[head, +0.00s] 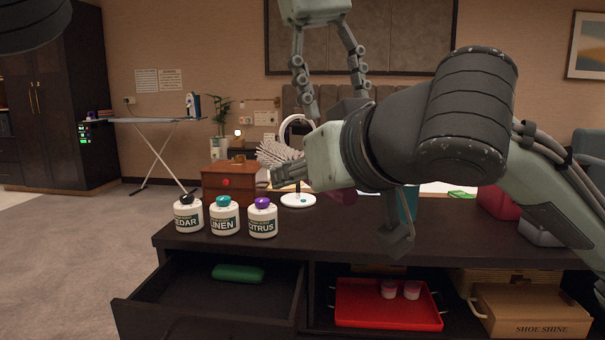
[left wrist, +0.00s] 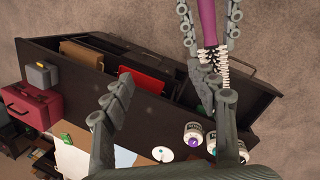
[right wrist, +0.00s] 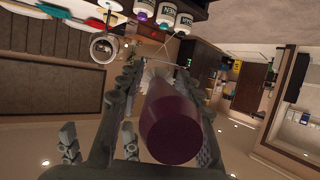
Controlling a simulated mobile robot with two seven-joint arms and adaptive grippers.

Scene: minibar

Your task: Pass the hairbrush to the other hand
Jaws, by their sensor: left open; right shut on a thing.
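The hairbrush has a purple handle and pale bristles (head: 277,152). My right gripper (head: 276,176) is shut on it above the dresser; the arm hides much of the brush. In the right wrist view the purple handle (right wrist: 175,125) points at the camera between the fingers. In the left wrist view the handle (left wrist: 208,22) lies between the right fingers, bristles toward my left gripper. My left gripper (head: 335,98) hangs fingers down, open and empty. In the left wrist view (left wrist: 165,82) its right finger overlaps the brush head; I cannot tell whether they touch.
Three labelled jars, cedar, linen (head: 224,219) and citrus, stand at the front left of the dresser (head: 330,238). A wooden box (head: 228,186) and a round mirror stand (head: 298,201) are behind. An open drawer (head: 180,302) juts out below, beside a shelf with a red tray (head: 375,318).

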